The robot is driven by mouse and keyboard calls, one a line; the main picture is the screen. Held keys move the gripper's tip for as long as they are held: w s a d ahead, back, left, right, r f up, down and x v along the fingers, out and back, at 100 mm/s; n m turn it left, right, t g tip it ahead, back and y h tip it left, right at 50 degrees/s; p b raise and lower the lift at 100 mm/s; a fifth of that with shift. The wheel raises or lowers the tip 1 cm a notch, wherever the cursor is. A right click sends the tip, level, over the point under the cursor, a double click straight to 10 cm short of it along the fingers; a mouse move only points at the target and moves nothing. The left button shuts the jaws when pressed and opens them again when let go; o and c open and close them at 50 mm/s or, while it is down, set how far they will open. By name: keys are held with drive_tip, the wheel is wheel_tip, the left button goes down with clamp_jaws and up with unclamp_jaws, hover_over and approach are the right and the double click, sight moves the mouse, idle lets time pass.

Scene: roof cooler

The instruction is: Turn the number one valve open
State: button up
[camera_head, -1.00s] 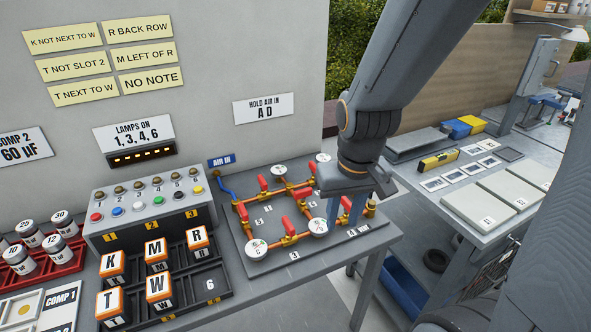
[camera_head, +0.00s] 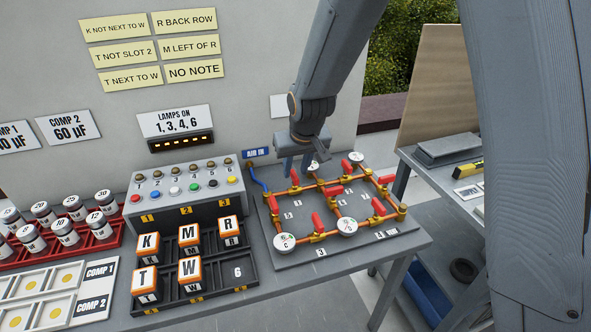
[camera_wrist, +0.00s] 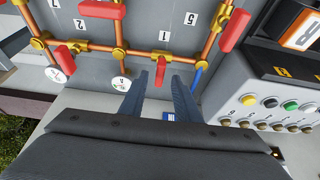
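The number one valve is on the back-left copper pipe of the grey valve board (camera_head: 375,245). Its red handle (camera_head: 295,178) also shows in the wrist view (camera_wrist: 160,68), beside the printed 1 (camera_wrist: 162,35). The handle stands crosswise to its pipe. My gripper (camera_head: 294,168) is over the back-left of the board. Its two fingers (camera_wrist: 160,82) are apart, one on each side of the handle in the wrist view. They hold nothing, and I cannot tell whether they touch the handle.
Other red-handled valves and round white gauges (camera_head: 285,242) crowd the board. A blue air line (camera_head: 258,180) enters at its left. Left of it are the button box (camera_head: 180,190) and a black tray (camera_head: 245,288) of lettered blocks. The wall is close behind.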

drive_tip(key=shift+x, duration=0.95)
clamp_jaws()
